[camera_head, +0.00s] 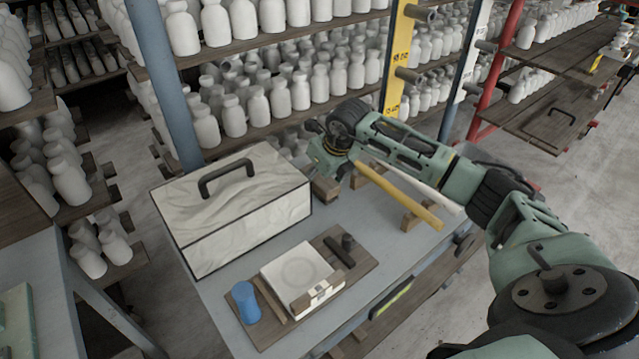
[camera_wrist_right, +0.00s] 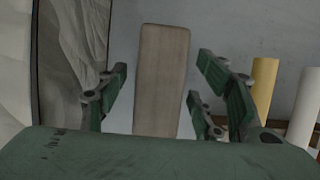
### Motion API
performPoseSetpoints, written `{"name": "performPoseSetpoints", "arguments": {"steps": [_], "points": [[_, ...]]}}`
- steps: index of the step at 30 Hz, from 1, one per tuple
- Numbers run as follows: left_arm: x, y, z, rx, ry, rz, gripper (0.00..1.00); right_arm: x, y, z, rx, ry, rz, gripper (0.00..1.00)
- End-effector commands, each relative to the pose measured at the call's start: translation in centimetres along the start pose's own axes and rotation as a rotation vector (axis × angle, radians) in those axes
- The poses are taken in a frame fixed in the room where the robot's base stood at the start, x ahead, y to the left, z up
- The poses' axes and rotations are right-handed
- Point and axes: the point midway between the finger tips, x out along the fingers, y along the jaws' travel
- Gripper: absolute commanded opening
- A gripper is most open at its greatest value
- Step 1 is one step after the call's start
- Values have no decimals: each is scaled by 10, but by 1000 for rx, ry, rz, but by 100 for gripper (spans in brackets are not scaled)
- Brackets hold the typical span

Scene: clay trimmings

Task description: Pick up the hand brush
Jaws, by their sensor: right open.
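A plain wooden piece, which looks like the back of the hand brush (camera_head: 325,190), is on the grey table beside the large box. No bristles show. In the right wrist view the brush (camera_wrist_right: 161,75) is a long upright wooden shape. My right gripper (camera_head: 324,167) is above and behind it in the head view, partly covering it. In the right wrist view my right gripper (camera_wrist_right: 162,88) is open, with fingers on the left and right of the brush and gaps on both sides. My left gripper is out of view.
A white-sided box (camera_head: 245,225) with a black handle stands close left. A wooden board (camera_head: 362,265) in front carries a white slab (camera_head: 296,272), a blue cup (camera_head: 246,302) and dark pieces. Yellow (camera_head: 402,197) and white rolls lie right. Shelves of white bottles stand behind.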

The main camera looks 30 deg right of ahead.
Motion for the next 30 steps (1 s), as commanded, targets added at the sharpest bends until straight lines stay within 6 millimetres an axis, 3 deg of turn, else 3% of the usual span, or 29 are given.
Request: {"name": "performPoseSetpoints", "arguments": {"steps": [16,30], "points": [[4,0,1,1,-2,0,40,4,0,-2,0,0,0,61],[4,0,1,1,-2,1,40,4,0,-2,0,1,1,21]]}}
